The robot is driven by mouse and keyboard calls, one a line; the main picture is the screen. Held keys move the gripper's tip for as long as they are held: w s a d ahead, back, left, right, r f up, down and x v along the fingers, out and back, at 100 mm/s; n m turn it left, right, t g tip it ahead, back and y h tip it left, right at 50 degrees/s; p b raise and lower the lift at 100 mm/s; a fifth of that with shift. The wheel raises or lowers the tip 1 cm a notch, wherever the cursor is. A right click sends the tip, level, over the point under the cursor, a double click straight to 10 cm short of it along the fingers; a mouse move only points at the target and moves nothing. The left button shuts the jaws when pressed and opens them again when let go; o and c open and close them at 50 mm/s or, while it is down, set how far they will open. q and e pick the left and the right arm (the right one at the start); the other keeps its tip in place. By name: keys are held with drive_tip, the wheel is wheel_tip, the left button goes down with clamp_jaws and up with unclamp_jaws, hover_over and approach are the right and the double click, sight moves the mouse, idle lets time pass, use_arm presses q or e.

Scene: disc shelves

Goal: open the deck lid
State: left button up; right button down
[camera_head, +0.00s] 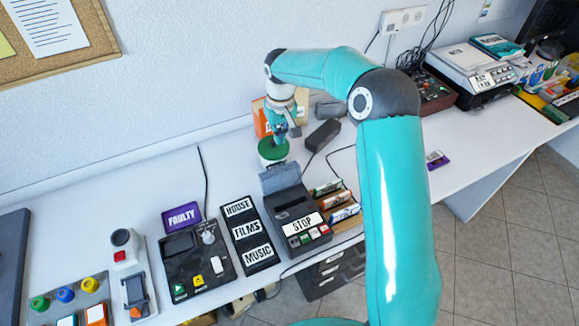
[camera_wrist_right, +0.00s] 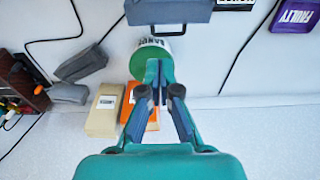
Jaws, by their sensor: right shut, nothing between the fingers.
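The deck (camera_head: 296,207) is a dark box with a STOP label and small coloured buttons along its front. Its grey lid (camera_head: 280,178) shows at the back edge and looks raised, tilted up from the body. The lid also shows at the top of the right wrist view (camera_wrist_right: 168,10), with a handle on its edge. My right gripper (camera_head: 281,138) is behind the lid, by a green-topped tin (camera_head: 272,152). In the wrist view its fingers (camera_wrist_right: 159,66) are shut and empty in front of that tin, apart from the lid. My left gripper is not in view.
Orange and beige boxes (camera_wrist_right: 104,112) and a dark block (camera_head: 323,134) stand behind the deck. Several cases in a tray (camera_head: 333,200) sit to its right. A HOUSE/FILMS/MUSIC panel (camera_head: 249,232) and a machine with a purple FAULTY sign (camera_head: 182,217) stand left.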

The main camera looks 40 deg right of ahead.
drive_tip(key=p, duration=0.2)
hover_over(279, 176)
drive_tip(key=w+d, duration=0.2)
wheel_tip(279, 176, down, 10)
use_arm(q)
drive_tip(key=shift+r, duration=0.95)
use_arm(e)
drive_tip(key=shift+w+a+f, duration=0.1)
drive_tip(key=shift+a+f, duration=0.1)
drive_tip(key=shift+a, duration=0.05)
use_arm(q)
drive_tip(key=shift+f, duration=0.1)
use_arm(e)
drive_tip(key=shift+a, duration=0.1)
